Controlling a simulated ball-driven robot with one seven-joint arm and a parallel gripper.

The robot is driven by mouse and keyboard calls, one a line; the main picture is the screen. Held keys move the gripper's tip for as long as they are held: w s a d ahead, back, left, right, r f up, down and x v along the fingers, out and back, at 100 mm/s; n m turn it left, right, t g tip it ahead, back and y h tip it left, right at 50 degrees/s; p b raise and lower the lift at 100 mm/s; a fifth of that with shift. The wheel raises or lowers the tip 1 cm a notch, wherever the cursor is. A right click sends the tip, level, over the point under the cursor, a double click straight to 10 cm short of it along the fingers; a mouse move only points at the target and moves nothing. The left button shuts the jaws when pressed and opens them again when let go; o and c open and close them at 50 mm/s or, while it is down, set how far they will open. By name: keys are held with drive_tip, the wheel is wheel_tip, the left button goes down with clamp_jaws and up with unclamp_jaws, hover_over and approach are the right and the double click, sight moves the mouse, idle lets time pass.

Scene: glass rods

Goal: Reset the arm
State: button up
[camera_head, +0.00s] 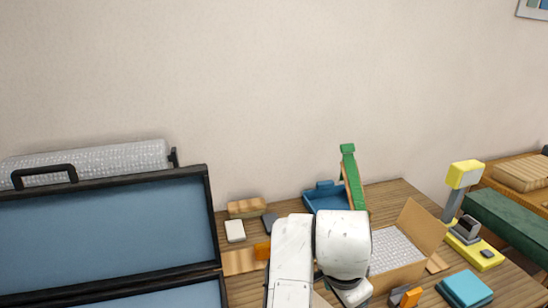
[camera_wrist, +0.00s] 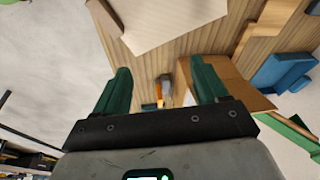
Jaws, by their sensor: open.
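My gripper (camera_wrist: 162,82) shows in the wrist view with its two dark green fingers spread wide apart. Nothing is held between them. A small orange and grey item (camera_wrist: 166,88) lies on the wooden table beyond the gap and appears apart from the fingers. In the head view my white arm (camera_head: 292,258) reaches over the table and bends at a rounded joint. The fingers cannot be made out there. No glass rod can be made out in either view.
An open cardboard box (camera_head: 424,232) with bubble wrap stands right of my arm. Behind are a blue bin (camera_head: 322,190) and an upright green piece (camera_head: 351,172). An open black case (camera_head: 100,235) is at left. A yellow device (camera_head: 464,176) and teal block (camera_head: 466,288) are at right.

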drive_tip(key=s+d+f+n+h+b, duration=0.1)
drive_tip(key=s+d+f+n+b, duration=0.15)
drive_tip(key=s+d+f, duration=0.4)
drive_tip(key=s+d+f+n+h+b, duration=0.1)
drive_tip(key=s+d+f+n, duration=0.3)
drive_tip(key=d+f, duration=0.55)
drive_tip(key=s+f+n+y+b, duration=0.1)
drive_tip(key=s+f+n, duration=0.1)
drive_tip(key=s+f, duration=0.3)
drive_tip(key=s+a+f+n+g+y+b, duration=0.1)
drive_tip(key=s+f+n+y+b, duration=0.1)
drive_tip(key=s, duration=1.1)
wheel_tip(320, 180, down, 3)
drive_tip(key=shift+a+r+n+y+b, duration=0.15)
drive_tip(key=shift+a+n+y+b, duration=0.15)
drive_tip(key=shift+n, duration=0.55)
